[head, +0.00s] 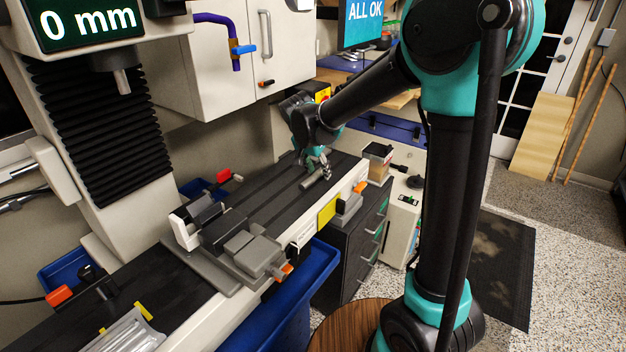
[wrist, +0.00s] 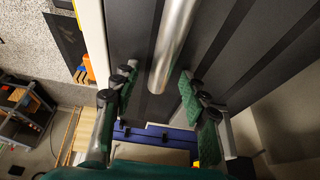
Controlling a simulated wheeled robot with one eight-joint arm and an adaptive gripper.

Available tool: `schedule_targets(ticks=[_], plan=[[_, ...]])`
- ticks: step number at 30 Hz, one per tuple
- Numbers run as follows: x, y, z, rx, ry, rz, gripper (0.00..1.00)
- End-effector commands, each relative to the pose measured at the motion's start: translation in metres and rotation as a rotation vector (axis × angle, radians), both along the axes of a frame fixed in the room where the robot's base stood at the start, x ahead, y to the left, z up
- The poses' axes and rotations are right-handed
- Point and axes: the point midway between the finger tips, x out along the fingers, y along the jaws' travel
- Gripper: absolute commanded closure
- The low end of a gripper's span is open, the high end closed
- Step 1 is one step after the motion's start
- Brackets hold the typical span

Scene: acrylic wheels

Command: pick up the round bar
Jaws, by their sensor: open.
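The round bar (wrist: 174,42) is a smooth silver cylinder lying along the dark slotted machine table (head: 270,194). In the wrist view it runs from the top edge to a rounded end between my fingers. In the head view a short part of the bar (head: 310,183) shows just below my gripper (head: 320,160). My gripper, also in the wrist view (wrist: 157,80), is open, with a green-padded finger on each side of the bar's end. Neither pad visibly touches the bar. I cannot tell how far the fingertips are above the table.
A grey vise (head: 242,252) sits on the table's near left part. A red-handled fixture (head: 205,206) stands behind it. A cardboard-coloured box (head: 378,158) stands beyond the table's right end. A blue tray (head: 290,300) hangs below the front edge. The table around the bar is mostly clear.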

Motion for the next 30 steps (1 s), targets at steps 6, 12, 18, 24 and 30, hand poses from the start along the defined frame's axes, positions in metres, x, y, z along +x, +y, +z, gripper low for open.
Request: schedule_targets(ticks=[6,12,18,24,30], plan=[[-0.0001,0.0000,-0.0019,0.000,0.000,0.000,0.56],[-0.0001,0.0000,-0.0026,0.000,0.000,0.000,0.71],[-0.0003,0.0001,-0.0028,0.000,0.000,0.000,0.96],[-0.0002,0.0000,-0.0029,0.001,0.001,0.000,1.00],[-0.0003,0.0000,-0.0028,0.001,0.001,0.000,1.00]])
